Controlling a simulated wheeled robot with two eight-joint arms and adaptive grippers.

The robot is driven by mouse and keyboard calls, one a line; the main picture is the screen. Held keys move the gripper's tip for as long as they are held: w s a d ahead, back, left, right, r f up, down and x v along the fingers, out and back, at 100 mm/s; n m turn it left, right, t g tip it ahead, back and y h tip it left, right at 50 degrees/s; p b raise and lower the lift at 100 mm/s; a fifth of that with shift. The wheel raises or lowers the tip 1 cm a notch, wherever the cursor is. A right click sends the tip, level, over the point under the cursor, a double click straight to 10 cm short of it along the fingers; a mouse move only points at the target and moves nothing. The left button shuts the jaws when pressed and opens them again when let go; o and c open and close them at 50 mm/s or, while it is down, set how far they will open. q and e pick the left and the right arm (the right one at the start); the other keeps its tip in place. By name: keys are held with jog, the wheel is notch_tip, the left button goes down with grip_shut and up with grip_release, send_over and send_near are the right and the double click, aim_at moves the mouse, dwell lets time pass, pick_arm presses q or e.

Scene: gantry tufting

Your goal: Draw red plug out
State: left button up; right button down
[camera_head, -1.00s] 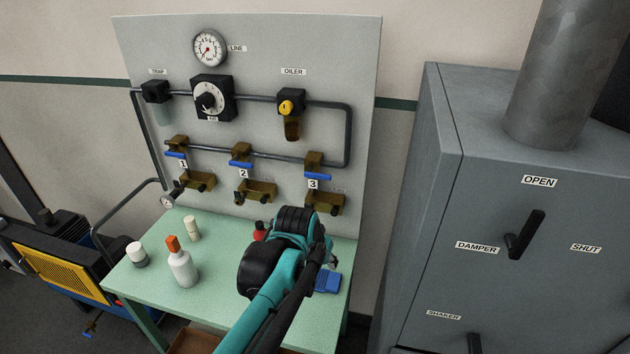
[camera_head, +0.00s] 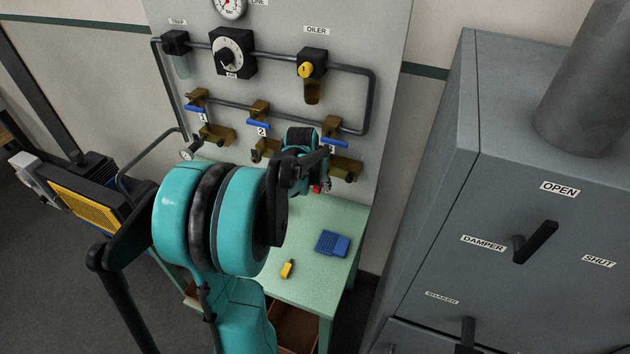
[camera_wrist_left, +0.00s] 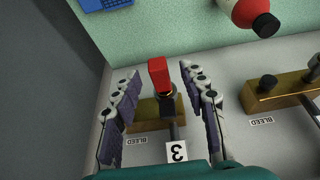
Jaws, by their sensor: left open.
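The red plug (camera_wrist_left: 158,76) shows in the left wrist view as a small red block at the end of the dark fitting of brass outlet 3 (camera_wrist_left: 146,113). A small red patch near my left gripper (camera_head: 316,182) shows in the head view, largely covered by the gripper. In the left wrist view my left gripper (camera_wrist_left: 160,71) is open, with one finger on each side of the plug and gaps between. The number 3 label (camera_wrist_left: 177,151) appears upside down there. My right gripper is in neither view.
Blue-handled valves (camera_head: 343,126) sit above the outlets. A grey cabinet (camera_head: 450,190) stands at right.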

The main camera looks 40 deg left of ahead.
pick_arm(q)
jog(key=shift+f, duration=0.15)
grip_shut()
jog(key=c, duration=0.8)
grip_release()
grip_shut()
jog(key=shift+s, duration=0.2)
jog(key=shift+s+d, duration=0.25)
jog(key=shift+s, duration=0.45)
jog(key=shift+s+d, duration=0.25)
jog(key=shift+s, duration=0.4)
